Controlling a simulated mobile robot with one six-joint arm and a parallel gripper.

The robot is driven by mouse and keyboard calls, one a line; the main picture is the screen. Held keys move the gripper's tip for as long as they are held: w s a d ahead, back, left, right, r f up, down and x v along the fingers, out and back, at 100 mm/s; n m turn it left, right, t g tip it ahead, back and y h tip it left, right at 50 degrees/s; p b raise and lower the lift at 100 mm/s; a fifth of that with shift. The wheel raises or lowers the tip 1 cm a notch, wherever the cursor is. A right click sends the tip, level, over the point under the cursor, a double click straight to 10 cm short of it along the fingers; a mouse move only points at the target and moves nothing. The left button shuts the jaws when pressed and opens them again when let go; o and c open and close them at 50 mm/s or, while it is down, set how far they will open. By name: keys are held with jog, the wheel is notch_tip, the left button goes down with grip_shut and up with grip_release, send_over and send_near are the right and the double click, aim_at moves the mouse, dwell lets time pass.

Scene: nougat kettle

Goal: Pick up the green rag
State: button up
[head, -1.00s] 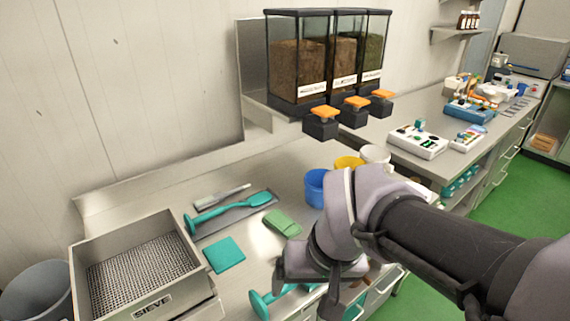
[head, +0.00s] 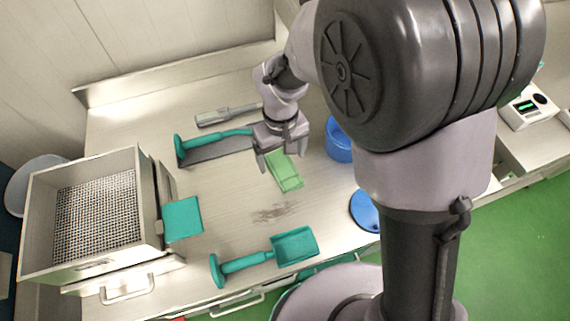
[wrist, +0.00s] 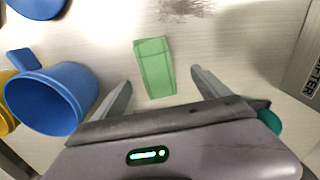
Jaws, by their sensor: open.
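In the wrist view the green rag (wrist: 154,68) shows between and just beyond the two fingertips. My gripper (head: 281,160) is open and empty, pointing down over the rag's upper end in the head view. In the wrist view my gripper (wrist: 160,85) has one finger on each side of the rag, with space on both sides. I cannot tell how high the fingertips are above the counter.
The sieve box (head: 95,215) stands at left. A brownish smear (head: 272,213) marks the counter.

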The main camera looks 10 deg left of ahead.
aim_at(284, 169)
jog(key=f+b, duration=0.1)
jog(key=f, duration=0.1)
jog(key=f+b, duration=0.1)
jog(key=f, duration=0.1)
jog(key=f+b, duration=0.1)
jog(key=f, duration=0.2)
jog(key=shift+w+d, duration=0.25)
jog(key=shift+w, duration=0.15)
jog(key=shift+r, duration=0.2)
jog(key=shift+c, duration=0.4)
jog(key=c, duration=1.4)
jog(key=shift+o, duration=0.2)
notch_tip(284, 169, up, 10)
jog(key=p, duration=0.4)
jog(key=o, duration=0.5)
jog(key=c, duration=0.3)
jog(key=shift+d, duration=0.1)
jog(key=shift+c, duration=0.2)
